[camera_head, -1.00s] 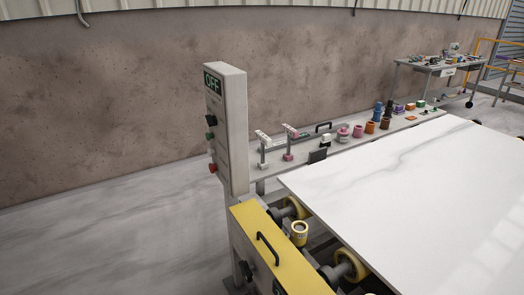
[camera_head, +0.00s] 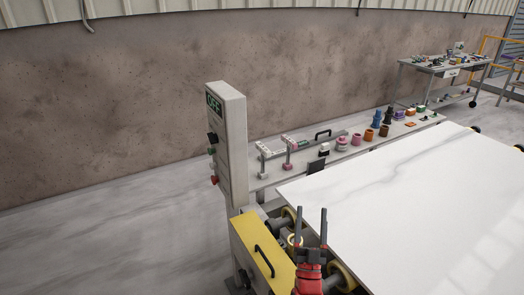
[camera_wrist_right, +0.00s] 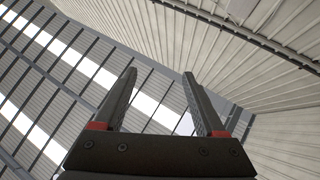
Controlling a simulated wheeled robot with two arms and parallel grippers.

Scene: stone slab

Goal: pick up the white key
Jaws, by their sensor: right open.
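A small white, T-like piece on a post (camera_head: 264,153), which looks like the white key, stands at the near left end of the grey ledge (camera_head: 254,184). A similar piece with pink parts (camera_head: 289,145) stands just to its right. They are too small to tell in detail. My right gripper (camera_head: 311,222), red with dark fingers, is open and empty in front of the yellow machine box, apart from and nearer than the key. In the right wrist view its two fingers (camera_wrist_right: 160,88) are apart with only ceiling beyond. My left gripper is not in view.
A control box marked OFF (camera_head: 227,140) stands upright left of the ledge. A large white slab (camera_head: 400,190) fills the right. A yellow box with a black handle (camera_head: 262,250) is at the front. Several coloured cups and a black-handled tool (camera_head: 323,134) line the ledge.

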